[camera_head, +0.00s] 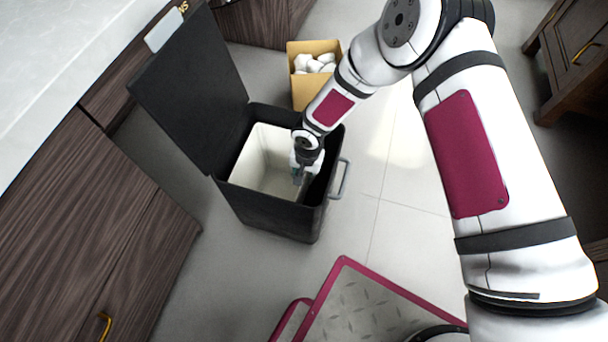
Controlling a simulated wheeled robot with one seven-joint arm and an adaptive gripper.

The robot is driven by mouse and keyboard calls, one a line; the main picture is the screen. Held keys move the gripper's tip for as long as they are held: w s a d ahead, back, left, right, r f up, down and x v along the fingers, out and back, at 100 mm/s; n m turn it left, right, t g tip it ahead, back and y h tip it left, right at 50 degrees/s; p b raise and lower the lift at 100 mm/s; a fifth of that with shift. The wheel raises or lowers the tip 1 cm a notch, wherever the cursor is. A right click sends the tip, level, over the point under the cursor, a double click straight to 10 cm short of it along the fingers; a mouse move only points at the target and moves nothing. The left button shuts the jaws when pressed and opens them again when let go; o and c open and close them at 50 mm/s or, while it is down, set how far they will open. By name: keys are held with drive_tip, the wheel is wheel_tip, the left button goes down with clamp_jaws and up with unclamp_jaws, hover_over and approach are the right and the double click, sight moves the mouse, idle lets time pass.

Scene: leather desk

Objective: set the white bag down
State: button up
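The white bag (257,158) shows as a cream-white, open-topped, liner-like shape inside a black bin (268,217). Its pale inner walls and floor are visible, and its right part is hidden by my arm and gripper. My gripper (298,182) points down into the bin opening, at the right side of the white bag. The fingertips are small and dark here, so I cannot tell whether they are apart, closed, or gripping the bag's edge. The bin's black lid (190,85) stands open, tilted to the left.
A cardboard box (304,93) with crumpled white items stands behind the bin. A metal handle (341,180) sticks out on the bin's right side. Dark wooden cabinets (95,220) line the left. The tiled floor (400,215) right of the bin is clear.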

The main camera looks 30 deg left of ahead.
drive_tip(key=shift+r+p, duration=0.55)
drive_tip(key=shift+p, duration=0.05)
drive_tip(key=r+p, duration=0.1)
drive_tip(key=r, duration=0.3)
drive_tip(key=r+p, duration=0.2)
drive_tip(key=r, duration=0.2)
drive_tip(key=r+p, duration=0.1)
drive_tip(key=r, duration=0.3)
drive_tip(key=shift+w+d, duration=0.1)
drive_tip(key=shift+d, duration=0.25)
